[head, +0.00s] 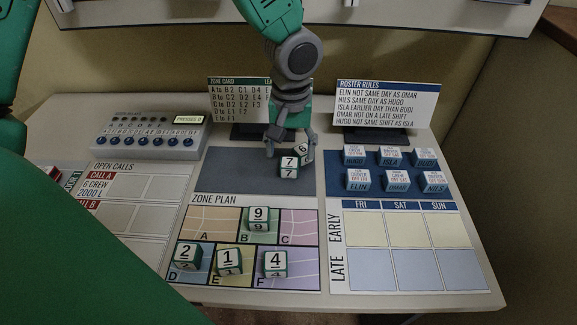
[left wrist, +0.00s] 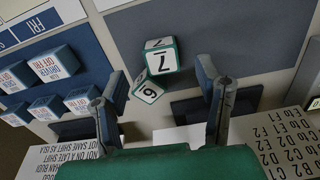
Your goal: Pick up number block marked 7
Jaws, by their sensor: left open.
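The number block marked 7 (head: 289,167) is a white-faced cube with green edges on the dark blue-grey pad below the zone card. It also shows in the left wrist view (left wrist: 161,56), at the upper middle. A block marked 6 (head: 304,150) is close behind it, turned at an angle; I cannot tell if they touch. My left gripper (head: 291,148) hangs above and behind the two blocks. Its fingers are spread, with nothing held, in the left wrist view (left wrist: 163,78); block 6 lies nearer the fingers than block 7. My right gripper is not in view.
Blocks 9 (head: 259,218), 2 (head: 186,257), 1 (head: 229,262) and 4 (head: 275,264) stand on the zone plan. Blue name blocks (head: 358,180) stand to the right. The zone card (head: 232,97) and roster rules card (head: 386,103) stand behind. The pad's left part is clear.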

